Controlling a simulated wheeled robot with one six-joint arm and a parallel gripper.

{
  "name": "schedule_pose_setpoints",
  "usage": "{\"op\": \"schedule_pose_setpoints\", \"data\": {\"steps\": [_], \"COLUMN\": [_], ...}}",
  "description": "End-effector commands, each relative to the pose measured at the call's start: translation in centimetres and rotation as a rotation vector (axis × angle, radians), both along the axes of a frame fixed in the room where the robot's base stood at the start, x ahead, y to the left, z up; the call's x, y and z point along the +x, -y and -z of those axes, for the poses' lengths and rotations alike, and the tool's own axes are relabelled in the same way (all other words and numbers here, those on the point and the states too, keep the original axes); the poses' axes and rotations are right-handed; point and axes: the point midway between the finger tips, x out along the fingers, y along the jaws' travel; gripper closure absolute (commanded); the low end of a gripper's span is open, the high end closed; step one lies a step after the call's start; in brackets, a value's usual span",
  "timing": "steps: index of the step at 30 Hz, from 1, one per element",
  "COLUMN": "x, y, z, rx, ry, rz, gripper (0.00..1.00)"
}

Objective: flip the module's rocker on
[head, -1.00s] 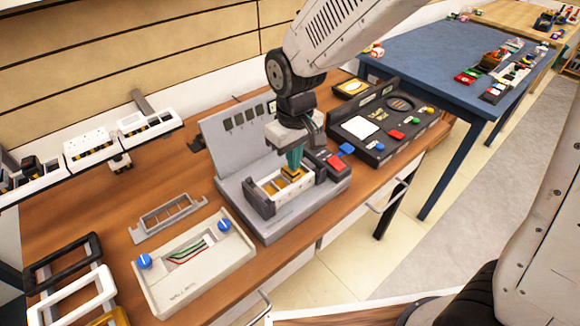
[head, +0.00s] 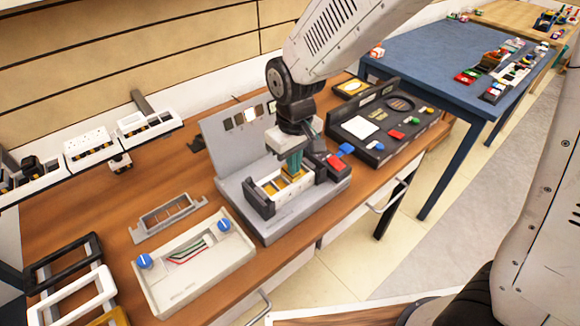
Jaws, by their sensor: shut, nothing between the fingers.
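The module (head: 268,194), a white frame with orange-yellow parts, sits in a grey test fixture (head: 265,228) on the wooden bench. Dark clamp blocks flank it. My gripper (head: 293,171) points down with its teal fingers together over the right part of the module. The fingertips are at or just above the module; I cannot tell whether they touch. The rocker is too small and too covered by the fingers to make out its position. The fixture's upright back panel (head: 215,135) carries a row of small squares, one now bright white.
A red button block (head: 336,161) and blue part (head: 346,149) lie right of the module. A black control panel (head: 375,153) stands further right. A beige box with blue knobs (head: 195,268) is in front left. White modules (head: 90,146) line the back-left shelf.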

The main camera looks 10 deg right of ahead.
Motion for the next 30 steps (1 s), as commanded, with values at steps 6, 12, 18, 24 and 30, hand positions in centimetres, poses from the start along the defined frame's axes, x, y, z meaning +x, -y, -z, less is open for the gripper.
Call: {"op": "schedule_pose_setpoints", "data": {"steps": [6, 12, 18, 24, 30], "x": [0.0, 0.0, 0.0, 0.0, 0.0], "y": [0.0, 0.0, 0.0, 0.0, 0.0], "z": [-0.8, -2.5, -4.1, -5.7, -6.8], "rx": [0.001, 0.001, 0.001, 0.0, 0.0], "ry": [0.001, 0.001, 0.001, 0.0, 0.0], "rz": [0.0, 0.0, 0.0, 0.0, 0.0], "gripper": [1.0, 1.0, 1.0, 1.0, 1.0]}}
